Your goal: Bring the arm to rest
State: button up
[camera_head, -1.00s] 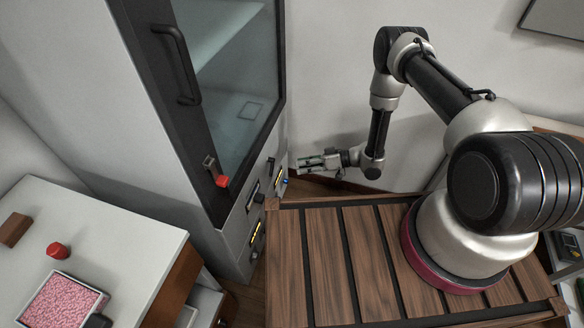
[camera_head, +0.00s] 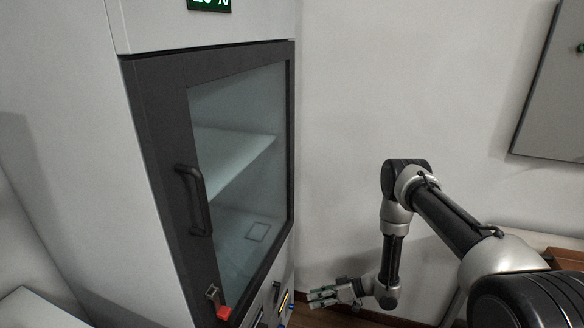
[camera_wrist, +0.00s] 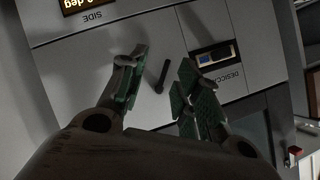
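My arm reaches up from the lower right of the head view and bends down at the elbow. My gripper (camera_head: 324,296) hangs at its end, right of the lower front of a grey cabinet (camera_head: 70,120). In the wrist view my gripper (camera_wrist: 158,92) has its two green-padded fingers apart with nothing between them. Beyond the fingers is the cabinet's lower panel (camera_wrist: 110,48), with a dark lever (camera_wrist: 162,76) seen in the gap. I cannot tell how far the fingers are from it.
The cabinet's glass door (camera_head: 240,150) is shut, with a black handle (camera_head: 195,200) and a red-tipped latch (camera_head: 222,312). A wall box (camera_head: 550,100) hangs at right. The wall (camera_head: 400,80) above my arm is clear.

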jog(key=s+d+f+h, duration=0.4)
jog(key=d+f+h, duration=0.25)
jog(key=d, duration=0.25)
jog(key=w+d+r+m+g+h, duration=0.1)
jog(key=w+d+r+h, duration=0.15)
jog(key=d, duration=0.55)
jog(key=d+r+m+g+h, duration=0.1)
jog(key=d+r+m+h, duration=0.15)
jog(key=d+r, duration=0.55)
jog(key=d+r+m+g+h, duration=0.1)
jog(key=d+r+h, duration=0.2)
jog(key=r, duration=0.9)
jog(key=s+r+m+t, duration=0.1)
jog(key=s+r, duration=0.6)
jog(key=r, duration=0.8)
jog(key=s+a+r+m+t+y, duration=0.1)
jog(key=s+r+m+t, duration=0.1)
jog(key=s+r, duration=0.6)
jog(key=s+a+r+m+t, duration=0.1)
jog(key=s+r, duration=0.7)
jog(key=r, duration=1.4)
jog(key=shift+s+m+t+y, duration=0.3)
jog(key=shift+m+t, duration=0.25)
jog(key=shift+t, duration=0.55)
